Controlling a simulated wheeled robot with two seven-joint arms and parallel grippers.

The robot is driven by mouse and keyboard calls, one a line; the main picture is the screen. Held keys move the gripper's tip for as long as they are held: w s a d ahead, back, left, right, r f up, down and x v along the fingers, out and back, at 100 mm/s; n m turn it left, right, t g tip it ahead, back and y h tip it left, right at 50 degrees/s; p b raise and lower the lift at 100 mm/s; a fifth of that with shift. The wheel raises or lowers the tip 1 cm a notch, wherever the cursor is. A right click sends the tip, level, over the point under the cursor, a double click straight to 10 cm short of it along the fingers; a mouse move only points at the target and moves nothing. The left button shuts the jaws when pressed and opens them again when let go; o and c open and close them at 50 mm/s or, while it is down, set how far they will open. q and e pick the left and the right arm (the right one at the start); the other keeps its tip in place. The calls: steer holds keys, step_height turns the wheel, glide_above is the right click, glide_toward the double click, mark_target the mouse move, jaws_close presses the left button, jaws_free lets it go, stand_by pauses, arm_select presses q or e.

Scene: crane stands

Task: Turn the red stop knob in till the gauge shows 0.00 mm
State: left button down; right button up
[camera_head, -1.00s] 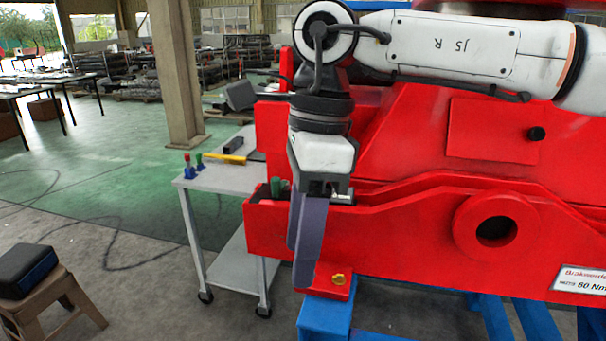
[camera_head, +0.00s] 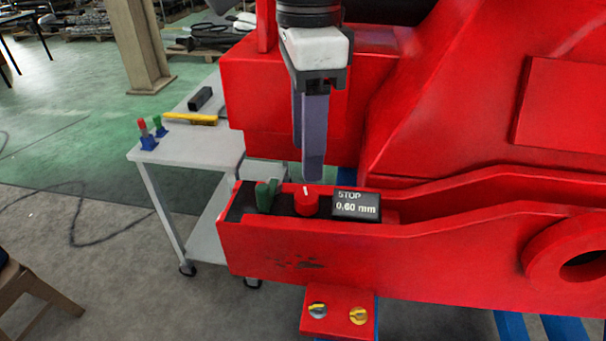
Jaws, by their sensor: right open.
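The red stop knob (camera_head: 306,202), with a white mark on top, sits in the recess of the red crane part (camera_head: 350,250). Just right of it the dark gauge (camera_head: 356,205) reads "STOP 0.60 mm". My right gripper (camera_head: 312,180) points down directly above the knob, its purple-grey fingers overlapping each other in this view. It is open and holds nothing. The fingertips are close over the knob's top; whether they touch it I cannot tell. My left gripper is not in view.
A green knob or handle (camera_head: 266,195) stands just left of the red knob. Two small knobs (camera_head: 338,312) sit on a red bracket below. A grey trolley (camera_head: 190,146) with a yellow tool (camera_head: 190,118) stands at the left. Red walls rise behind my gripper.

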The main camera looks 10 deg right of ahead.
mark_target(307, 195)
step_height(307, 195, down, 8)
steer(key=shift+f, duration=0.1)
steer(key=c, duration=1)
